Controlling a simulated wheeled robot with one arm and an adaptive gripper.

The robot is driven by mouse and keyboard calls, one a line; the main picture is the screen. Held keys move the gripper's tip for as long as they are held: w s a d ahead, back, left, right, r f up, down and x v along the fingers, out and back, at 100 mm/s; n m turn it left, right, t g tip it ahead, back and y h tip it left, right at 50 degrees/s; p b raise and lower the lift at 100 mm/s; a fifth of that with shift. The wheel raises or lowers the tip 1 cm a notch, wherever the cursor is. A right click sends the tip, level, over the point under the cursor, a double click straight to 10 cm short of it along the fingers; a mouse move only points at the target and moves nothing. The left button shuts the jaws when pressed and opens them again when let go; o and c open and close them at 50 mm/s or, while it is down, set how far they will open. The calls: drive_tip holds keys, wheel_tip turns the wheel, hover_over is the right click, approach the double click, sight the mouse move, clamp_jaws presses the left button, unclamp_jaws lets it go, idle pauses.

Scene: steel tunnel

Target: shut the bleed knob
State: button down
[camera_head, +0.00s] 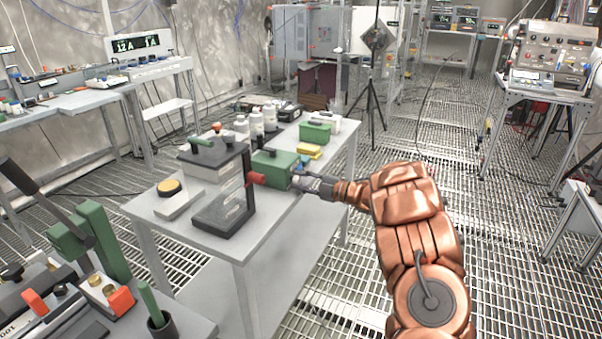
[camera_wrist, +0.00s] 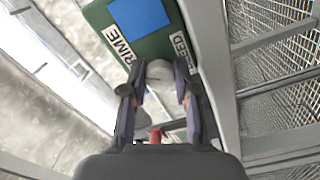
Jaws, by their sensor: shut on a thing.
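The green unit (camera_head: 272,169) stands on the small grey table, and my gripper (camera_head: 300,182) reaches it from the right. In the wrist view the green unit (camera_wrist: 97,17) carries a blue square, a PRIME label (camera_wrist: 118,40) and a second label (camera_wrist: 181,50) that reads "EED", its start hidden. The pale grey round bleed knob (camera_wrist: 160,70) is between my fingertips (camera_wrist: 161,72), beside that second label. My gripper is shut on it. The knob's underside is hidden, and I cannot tell how far it is turned. The knob is too small to make out in the head view.
A red cylinder (camera_head: 257,179) sticks out near the green unit, by a dark upright stand (camera_head: 225,205). White bottles (camera_head: 256,122), a green box (camera_head: 315,132) and a yellow block (camera_head: 309,152) are on the same table (camera_head: 262,236). Open grating floor (camera_head: 510,250) lies to the right.

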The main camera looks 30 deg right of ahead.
drive_tip(key=m+p, duration=0.3)
drive_tip(key=m, duration=0.1)
drive_tip(key=m+p, duration=0.2)
drive_tip(key=shift+d+r+m+p, duration=0.1)
drive_tip(key=shift+r+m+p, duration=0.15)
drive_tip(key=shift+m+p, duration=0.1)
drive_tip(key=shift+f+m+p, duration=0.15)
drive_tip(key=shift+m+p, duration=0.7)
drive_tip(key=shift+m, duration=0.25)
drive_tip(key=shift+f+m+p, duration=0.1)
drive_tip(key=shift+m+p, duration=0.75)
drive_tip(key=shift+m, duration=0.2)
drive_tip(key=c, duration=0.8)
unclamp_jaws()
drive_tip(key=shift+c, duration=0.2)
drive_tip(key=shift+s, duration=0.1)
drive_tip(key=v, duration=1.1)
drive_tip(key=shift+s+d, duration=0.2)
drive_tip(key=shift+s, duration=0.15)
drive_tip(key=shift+w+f, duration=0.1)
